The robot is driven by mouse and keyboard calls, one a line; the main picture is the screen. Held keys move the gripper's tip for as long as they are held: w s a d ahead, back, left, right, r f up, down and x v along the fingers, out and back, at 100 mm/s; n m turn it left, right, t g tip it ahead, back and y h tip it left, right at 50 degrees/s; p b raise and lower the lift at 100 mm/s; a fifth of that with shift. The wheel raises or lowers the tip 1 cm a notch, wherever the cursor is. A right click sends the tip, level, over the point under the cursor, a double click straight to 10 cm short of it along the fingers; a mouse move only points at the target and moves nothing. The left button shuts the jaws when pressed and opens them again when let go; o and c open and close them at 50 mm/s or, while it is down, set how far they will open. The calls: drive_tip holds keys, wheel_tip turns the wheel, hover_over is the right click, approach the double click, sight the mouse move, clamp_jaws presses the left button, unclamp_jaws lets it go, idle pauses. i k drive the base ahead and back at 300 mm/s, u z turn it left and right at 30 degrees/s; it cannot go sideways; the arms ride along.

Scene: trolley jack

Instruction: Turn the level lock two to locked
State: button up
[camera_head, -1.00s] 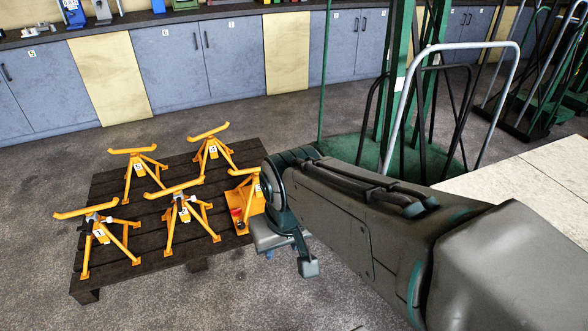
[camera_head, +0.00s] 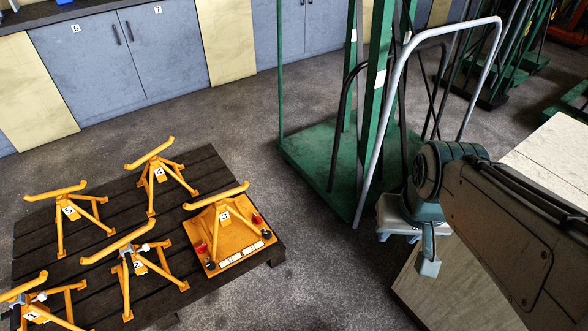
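Several orange stands with number tags stand on a dark slatted pallet (camera_head: 210,172). Stand 3 (camera_head: 222,215) rises from an orange base plate (camera_head: 240,250) with white labels along its front edge. Red and black knobs (camera_head: 257,218) sit at the plate's sides. Stand 2 (camera_head: 130,255) has a grey fitting near its top and stands left of stand 3. I cannot tell which part is level lock two. My gripper (camera_head: 408,252) hangs over the floor right of the pallet, apart from all stands. Its fingers look apart, with nothing seen between them.
A green frame on a green base (camera_head: 320,160) with a grey tube handle (camera_head: 395,105) stands behind my gripper. A pale flat board (camera_head: 455,290) lies at lower right. Grey cabinets (camera_head: 80,65) line the back. Bare floor (camera_head: 335,265) lies between pallet and board.

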sight(256, 219)
drive_tip(key=i, duration=1.1)
drive_tip(key=u, duration=1.1)
drive_tip(key=i, duration=0.7)
drive_tip(key=u, duration=0.75)
